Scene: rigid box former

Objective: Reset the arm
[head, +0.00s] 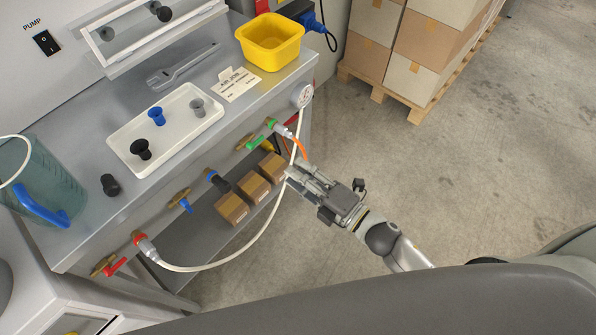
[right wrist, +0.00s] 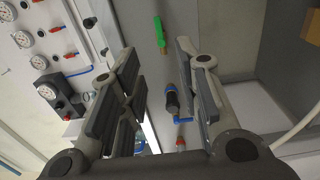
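My right gripper (head: 298,176) is in the head view, off the front edge of the metal bench, near the white hose. In the right wrist view its two fingers (right wrist: 155,85) stand apart with nothing held between them. Past the fingers, that view shows a green-handled valve (right wrist: 160,35) and a black and blue fitting (right wrist: 172,98), both apart from the pads. My left gripper is not in the head view.
The bench (head: 75,165) holds a white tray (head: 127,135) and a yellow bin (head: 270,42). A white hose (head: 262,230) loops in front of the bench. Small cartons (head: 232,208) sit on the lower shelf. Stacked boxes (head: 432,45) stand on a pallet. Floor to the right is clear.

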